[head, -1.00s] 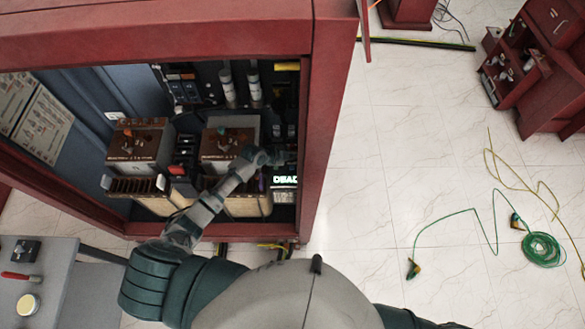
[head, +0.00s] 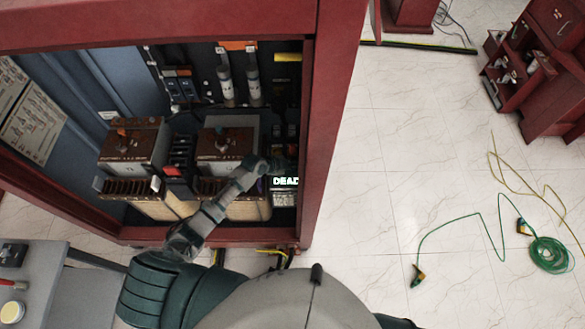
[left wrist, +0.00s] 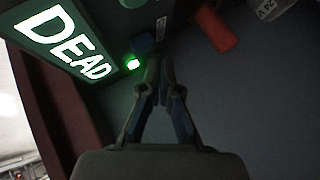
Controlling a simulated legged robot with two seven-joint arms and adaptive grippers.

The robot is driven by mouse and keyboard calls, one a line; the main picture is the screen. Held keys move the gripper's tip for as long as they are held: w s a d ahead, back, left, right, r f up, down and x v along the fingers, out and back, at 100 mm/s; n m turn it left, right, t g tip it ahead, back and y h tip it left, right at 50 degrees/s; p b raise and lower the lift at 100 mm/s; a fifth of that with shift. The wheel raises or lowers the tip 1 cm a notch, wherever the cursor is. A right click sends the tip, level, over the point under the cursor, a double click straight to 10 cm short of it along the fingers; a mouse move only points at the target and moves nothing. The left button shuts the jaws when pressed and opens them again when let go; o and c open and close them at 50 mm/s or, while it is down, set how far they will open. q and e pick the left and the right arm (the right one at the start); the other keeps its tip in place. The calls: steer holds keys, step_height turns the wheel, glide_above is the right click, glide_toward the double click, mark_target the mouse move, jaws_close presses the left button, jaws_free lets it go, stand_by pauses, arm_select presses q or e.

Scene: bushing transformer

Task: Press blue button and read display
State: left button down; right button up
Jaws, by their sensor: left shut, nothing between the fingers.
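The display (head: 286,182) sits low on the right inside the red cabinet and reads DEAD in bright letters. It shows large and tilted in the left wrist view (left wrist: 64,40), with a lit green lamp (left wrist: 132,63) beside it. A small dark blue patch (left wrist: 142,43) just above the lamp looks like the blue button, but the picture is dark. My left gripper (head: 290,165) reaches into the cabinet just above the display. In the left wrist view it is shut and empty, its fingertips (left wrist: 158,72) near the lamp and blue patch; contact cannot be told. My right gripper is out of view.
The red cabinet frame (head: 325,130) stands close on the right of my left arm. Brown-topped transformers (head: 132,140) are left of it. A red part (left wrist: 213,30) shows in the left wrist view. A grey table (head: 45,285) is at lower left. A green cable (head: 550,255) lies on open floor.

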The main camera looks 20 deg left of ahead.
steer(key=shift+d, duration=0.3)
arm_select(q)
steer(key=shift+f, duration=0.15)
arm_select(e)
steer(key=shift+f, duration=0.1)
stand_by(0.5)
arm_select(q)
steer(key=shift+f+b, duration=0.25)
steer(key=shift+b, duration=0.05)
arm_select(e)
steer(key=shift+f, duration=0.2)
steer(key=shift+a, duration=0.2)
arm_select(q)
steer(key=shift+f+b, duration=0.4)
steer(key=shift+f, duration=0.05)
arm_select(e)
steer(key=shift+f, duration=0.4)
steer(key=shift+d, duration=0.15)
arm_select(q)
steer(key=shift+r+p, duration=0.35)
steer(key=shift+r, duration=0.05)
steer(key=shift+s+r+p, duration=0.1)
steer(key=shift+r+p, duration=0.3)
steer(key=shift+r, duration=0.1)
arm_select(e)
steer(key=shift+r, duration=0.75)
